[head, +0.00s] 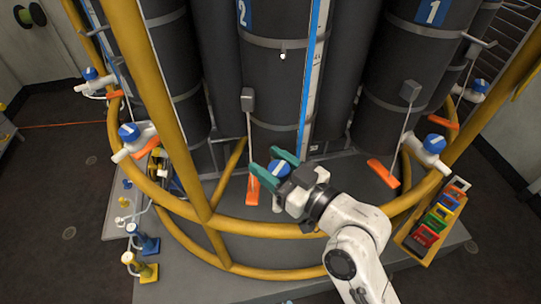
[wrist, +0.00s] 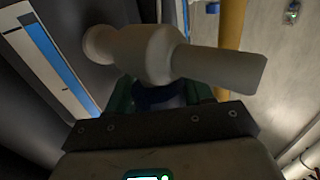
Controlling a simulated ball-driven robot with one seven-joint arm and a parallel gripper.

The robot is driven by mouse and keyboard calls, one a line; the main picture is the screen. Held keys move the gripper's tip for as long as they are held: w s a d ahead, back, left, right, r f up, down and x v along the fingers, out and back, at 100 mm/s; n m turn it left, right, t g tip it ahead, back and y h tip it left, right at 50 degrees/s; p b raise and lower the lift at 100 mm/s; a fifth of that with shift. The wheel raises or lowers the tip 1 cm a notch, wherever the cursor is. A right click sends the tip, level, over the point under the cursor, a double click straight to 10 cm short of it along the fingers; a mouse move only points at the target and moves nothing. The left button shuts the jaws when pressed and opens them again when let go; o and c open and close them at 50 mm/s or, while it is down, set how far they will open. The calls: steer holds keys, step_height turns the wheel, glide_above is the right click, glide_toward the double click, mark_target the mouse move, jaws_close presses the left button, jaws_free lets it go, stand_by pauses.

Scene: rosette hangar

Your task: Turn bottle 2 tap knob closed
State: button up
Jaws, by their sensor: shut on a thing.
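Bottle 2 (head: 271,80) is the tall dark cylinder with the blue "2" label (head: 244,12), at the middle of the head view. Its blue tap knob (head: 279,169) sits low in front of it, between the green fingers of my gripper (head: 270,161). In the wrist view the fingers are shut on the dark blue knob (wrist: 160,98), which is mostly hidden by them and the gripper plate. The pale tap body (wrist: 150,52) lies just beyond it, with a spout reaching right. The knob's turn angle cannot be told.
A yellow rail (head: 255,226) curves around the bottles, with an upright post (head: 155,90) at left. Other taps with blue knobs stand at left (head: 129,133) and right (head: 433,144). A rack of coloured items (head: 407,238) is at right. Blue and yellow fittings (head: 143,270) stand at lower left.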

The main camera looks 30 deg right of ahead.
steer(key=shift+d+r+m+t+h+p, duration=0.1)
steer(key=shift+d+m+t+h+p, duration=0.1)
steer(key=shift+m+h+p, duration=0.65)
steer(key=shift+d+r+m+t+h+p, duration=0.15)
steer(key=shift+m+h+p, duration=0.3)
steer(key=shift+h+p, duration=0.7)
steer(key=shift+d+f+m+h+p, duration=0.1)
steer(key=shift+f+m+h+p, duration=0.15)
steer(key=shift+m+h+p, duration=0.95)
steer(key=shift+d+f+m+g+h+b, duration=0.1)
steer(key=shift+m+g+h+b, duration=0.25)
steer(key=shift+m+h, duration=0.65)
steer(key=shift+d+r+m+g+h+b, duration=0.1)
steer(key=shift+m+g+h+b, duration=0.25)
steer(key=shift+h, duration=1.2)
steer(key=shift+d+f+m+g+h+b, duration=0.1)
steer(key=shift+m+g+h+b, duration=0.25)
steer(key=shift+m+h, duration=0.65)
steer(key=shift+s+d+m+g+h, duration=0.1)
steer(key=shift+m+g+h, duration=0.75)
steer(key=shift+h, duration=0.7)
steer(key=shift+s+d+m+g+h+p, duration=0.1)
steer(key=shift+m+g+h+p, duration=0.2)
steer(key=shift+g+h+p, duration=0.15)
steer(key=shift+h, duration=0.25)
steer(key=o, duration=1)
steer(key=shift+c, duration=0.2)
